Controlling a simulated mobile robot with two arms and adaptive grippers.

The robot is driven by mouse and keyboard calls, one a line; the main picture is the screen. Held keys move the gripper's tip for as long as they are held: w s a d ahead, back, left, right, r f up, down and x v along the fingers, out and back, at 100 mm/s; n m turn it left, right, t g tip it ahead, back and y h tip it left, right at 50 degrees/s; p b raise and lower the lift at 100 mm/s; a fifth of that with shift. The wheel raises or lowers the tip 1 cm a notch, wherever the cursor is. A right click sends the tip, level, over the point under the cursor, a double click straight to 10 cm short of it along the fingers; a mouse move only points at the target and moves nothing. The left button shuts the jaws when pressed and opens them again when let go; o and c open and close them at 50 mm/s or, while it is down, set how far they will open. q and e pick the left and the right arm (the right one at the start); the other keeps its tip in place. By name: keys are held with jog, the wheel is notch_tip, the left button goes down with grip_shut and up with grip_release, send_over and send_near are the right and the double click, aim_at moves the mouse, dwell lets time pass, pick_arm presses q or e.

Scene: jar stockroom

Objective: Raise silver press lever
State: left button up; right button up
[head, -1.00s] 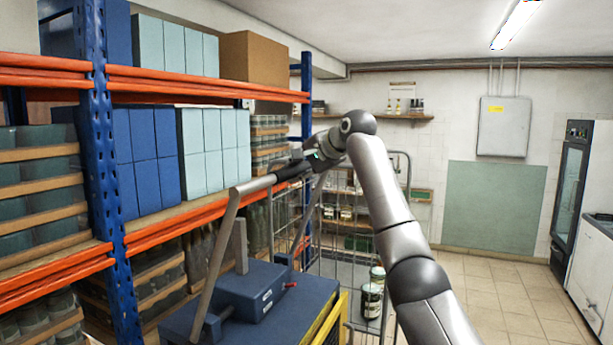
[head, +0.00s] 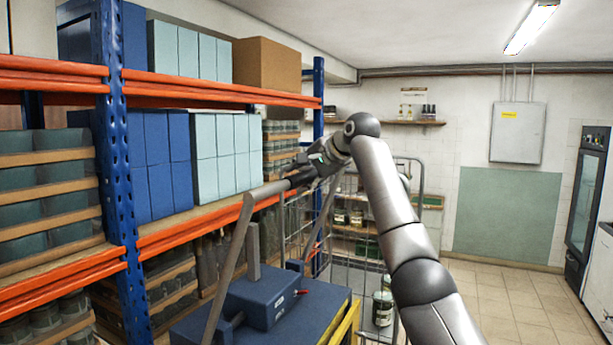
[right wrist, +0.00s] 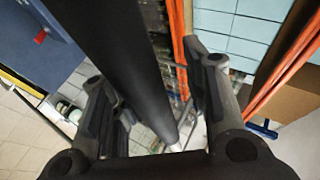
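The silver press lever (head: 231,262) rises at a slant from a blue press (head: 262,300). Its two silver arms are joined at the top by a black crossbar grip (head: 271,188). My right gripper (head: 305,177) is at the far part of this grip, level with it. In the right wrist view the black grip (right wrist: 110,60) runs between the two fingers of my right gripper (right wrist: 160,105). Gaps show beside it, so the fingers look open around it. The end of the grip is partly hidden by the gripper in the head view. My left gripper is out of view.
A blue and orange rack (head: 113,150) with boxes and jars stands close on the left. A wire trolley (head: 420,180) with jars stands behind the press. A yellow edge (head: 343,325) borders the press stand. Tiled floor (head: 510,295) is free on the right.

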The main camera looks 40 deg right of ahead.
jog(key=shift+s, duration=0.25)
jog(key=v, duration=1.1)
jog(key=shift+s+r, duration=0.25)
jog(key=shift+r, duration=0.05)
jog(key=shift+w, duration=0.1)
